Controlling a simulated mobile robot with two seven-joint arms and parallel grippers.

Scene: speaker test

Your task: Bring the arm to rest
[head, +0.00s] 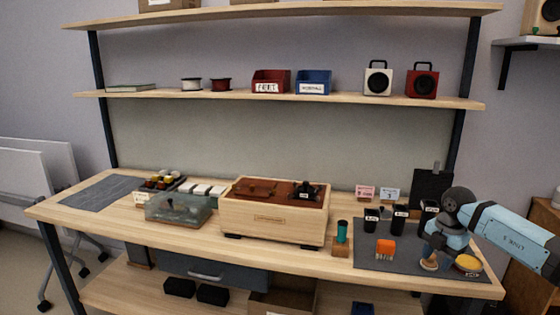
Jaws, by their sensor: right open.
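My right arm comes in from the right edge, a light blue link with a dark grey joint. My right gripper (436,245) is low over the right part of the dark mat (372,262), open, with nothing seen in it. Its fingers are small and partly hidden by the arm. A small brown-and-pale item (429,264) stands just below it, and a round yellow-topped tin (467,263) is to its right. I cannot tell whether the gripper touches anything. My left gripper is not in view.
A wooden box (270,221) with a brown top stands mid-bench. A clear-lidded case (178,210) is farther left. Shelves hang above.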

